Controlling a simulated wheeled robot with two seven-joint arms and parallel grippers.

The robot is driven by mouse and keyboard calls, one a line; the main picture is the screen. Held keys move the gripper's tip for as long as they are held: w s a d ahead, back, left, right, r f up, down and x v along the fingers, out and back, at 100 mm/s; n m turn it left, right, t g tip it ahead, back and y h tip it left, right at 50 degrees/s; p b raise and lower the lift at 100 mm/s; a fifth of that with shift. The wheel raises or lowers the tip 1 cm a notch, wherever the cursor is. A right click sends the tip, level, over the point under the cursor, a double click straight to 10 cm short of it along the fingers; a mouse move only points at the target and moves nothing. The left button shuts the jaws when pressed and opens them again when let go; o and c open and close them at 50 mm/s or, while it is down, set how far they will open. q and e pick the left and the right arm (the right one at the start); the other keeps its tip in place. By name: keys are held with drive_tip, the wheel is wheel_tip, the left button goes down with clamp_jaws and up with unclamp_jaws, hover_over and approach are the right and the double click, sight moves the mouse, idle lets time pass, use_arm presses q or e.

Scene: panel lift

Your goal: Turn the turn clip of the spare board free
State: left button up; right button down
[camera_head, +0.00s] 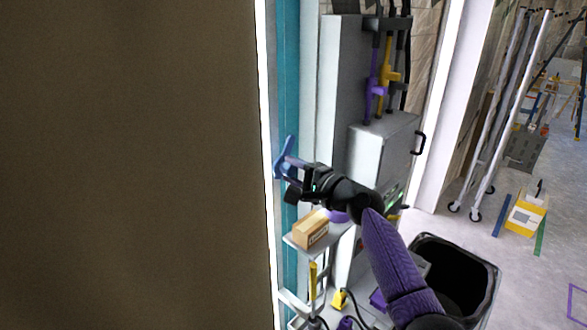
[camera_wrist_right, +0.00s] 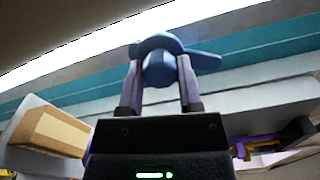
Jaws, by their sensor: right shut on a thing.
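The turn clip (camera_head: 284,160) is a blue, wing-shaped piece at the right edge of a big brown board (camera_head: 130,165), in front of a teal upright (camera_head: 289,90). My right gripper (camera_head: 287,172) reaches it from the right and is shut on it. In the right wrist view the clip (camera_wrist_right: 160,66) has a rounded hub between the two fingers of the right gripper (camera_wrist_right: 159,85), with a wing pointing right. The clip's contact with the board edge cannot be made out. My left gripper is not in view.
A small shelf (camera_head: 296,241) with a cardboard box (camera_head: 311,229) is just below my right gripper. A grey cabinet (camera_head: 383,155) stands close behind my right arm. A black bin (camera_head: 457,260) is at the lower right. Open floor lies further right.

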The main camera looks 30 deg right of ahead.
idle(0.4)
drive_tip(key=shift+c, duration=1.4)
unclamp_jaws()
drive_tip(key=b+v, duration=0.2)
drive_tip(key=v, duration=0.8)
